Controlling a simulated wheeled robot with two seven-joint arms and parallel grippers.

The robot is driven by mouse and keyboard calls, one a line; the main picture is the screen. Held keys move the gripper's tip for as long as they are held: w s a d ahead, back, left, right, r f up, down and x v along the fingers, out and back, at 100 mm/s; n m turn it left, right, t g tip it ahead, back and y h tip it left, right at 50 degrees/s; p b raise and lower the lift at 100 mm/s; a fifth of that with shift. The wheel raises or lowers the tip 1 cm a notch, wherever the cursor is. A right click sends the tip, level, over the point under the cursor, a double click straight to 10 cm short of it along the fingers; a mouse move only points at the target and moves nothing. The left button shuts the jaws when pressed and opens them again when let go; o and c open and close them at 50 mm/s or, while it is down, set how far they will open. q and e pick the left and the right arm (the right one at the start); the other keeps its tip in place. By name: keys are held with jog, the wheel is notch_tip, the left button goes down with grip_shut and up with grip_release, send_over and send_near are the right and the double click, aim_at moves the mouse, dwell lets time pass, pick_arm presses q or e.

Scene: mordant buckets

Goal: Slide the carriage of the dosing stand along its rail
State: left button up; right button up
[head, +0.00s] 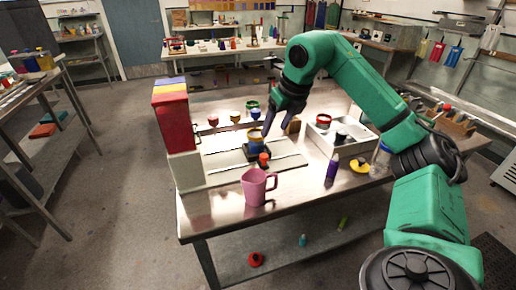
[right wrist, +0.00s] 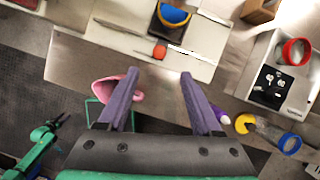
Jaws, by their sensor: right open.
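The dosing stand has a red tower (head: 172,118) on a white block and a pale flat base (head: 222,162) on the steel table. On it a dark carriage (head: 257,152) carries a blue bucket (head: 256,143) with a yellow rim; an orange-red knob (head: 263,159) is at its front. The right wrist view shows the knob (right wrist: 160,51) and bucket (right wrist: 173,16) beyond my fingertips. My right gripper (head: 283,128) is open and empty, above the stand, apart from the knob. My left gripper (right wrist: 50,128) seems to show small at the right wrist view's lower left; its jaws are unclear.
A pink jug (head: 256,188) stands at the table's front, close to the stand. To the right are a white tray (head: 345,150) with a red-rimmed cup, a purple bottle (head: 332,168) and a yellow ring (head: 360,165). Small coloured funnels stand behind the carriage.

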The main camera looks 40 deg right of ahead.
aim_at(265, 156)
jog(key=p+x, duration=0.1)
jog(key=x, duration=1)
jog(key=shift+f, duration=0.75)
jog(key=shift+s+f, duration=0.1)
pick_arm(q)
jog(key=s, duration=0.3)
jog(key=shift+r, duration=0.35)
pick_arm(e)
grip_shut()
